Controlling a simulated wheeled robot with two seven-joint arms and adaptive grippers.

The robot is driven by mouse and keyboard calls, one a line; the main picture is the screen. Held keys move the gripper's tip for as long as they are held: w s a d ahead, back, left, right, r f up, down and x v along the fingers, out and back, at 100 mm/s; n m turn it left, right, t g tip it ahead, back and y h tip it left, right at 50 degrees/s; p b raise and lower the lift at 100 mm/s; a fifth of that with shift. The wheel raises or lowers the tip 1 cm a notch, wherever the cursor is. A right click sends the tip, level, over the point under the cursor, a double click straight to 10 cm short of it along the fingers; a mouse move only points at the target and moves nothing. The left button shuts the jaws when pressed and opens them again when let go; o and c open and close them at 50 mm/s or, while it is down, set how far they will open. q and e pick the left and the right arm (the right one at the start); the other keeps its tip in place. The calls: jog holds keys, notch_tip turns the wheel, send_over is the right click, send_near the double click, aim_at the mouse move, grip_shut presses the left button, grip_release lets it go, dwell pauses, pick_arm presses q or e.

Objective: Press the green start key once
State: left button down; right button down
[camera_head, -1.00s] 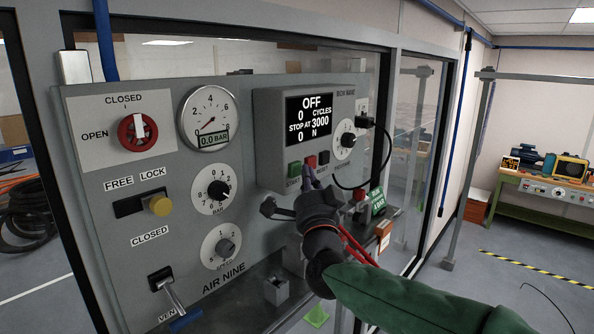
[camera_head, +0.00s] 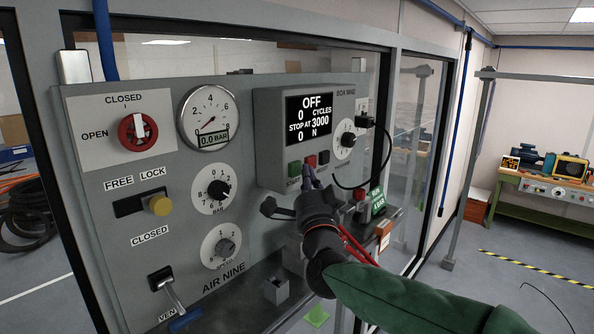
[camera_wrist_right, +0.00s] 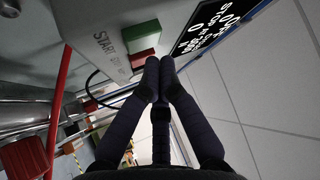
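The green start key (camera_head: 294,169) is on the lower front of the grey control box (camera_head: 268,120), left of a red key (camera_head: 311,161). In the right wrist view the green key (camera_wrist_right: 143,36) shows clearly, with the word START beside it and the red key (camera_wrist_right: 142,59) below it. My right gripper (camera_head: 308,174) is shut and empty, its fingertips together just in front of the keys. In the wrist view the fingertips (camera_wrist_right: 160,64) lie beside the red key; I cannot tell whether they touch anything. The display (camera_head: 309,118) reads OFF, 0 cycles. My left gripper is not in view.
A black key (camera_head: 324,157) and a black knob (camera_head: 347,139) are right of the red key. A black cable (camera_head: 388,150) loops from the box's right side. The panel at left carries a red switch (camera_head: 138,131), a gauge (camera_head: 208,118), dials and a lever (camera_head: 172,293).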

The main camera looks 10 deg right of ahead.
jog(key=shift+w+a, duration=0.15)
jog(key=shift+w+a, duration=0.15)
jog(key=shift+w, duration=0.05)
jog(key=shift+w+a+b, duration=0.2)
jog(key=shift+w+b, duration=0.1)
jog(key=shift+b, duration=0.05)
dwell(1.0)
jog(key=shift+s, duration=0.1)
jog(key=shift+s+d+b, duration=0.5)
jog(key=shift+s+b, duration=0.05)
jog(key=shift+b, duration=0.1)
jog(key=shift+s+d+b, duration=0.75)
jog(key=shift+s+d, duration=0.05)
jog(key=shift+s, duration=0.2)
jog(key=shift+s+d+b, duration=0.7)
jog(key=shift+s+d, duration=0.05)
jog(key=shift+s, duration=0.25)
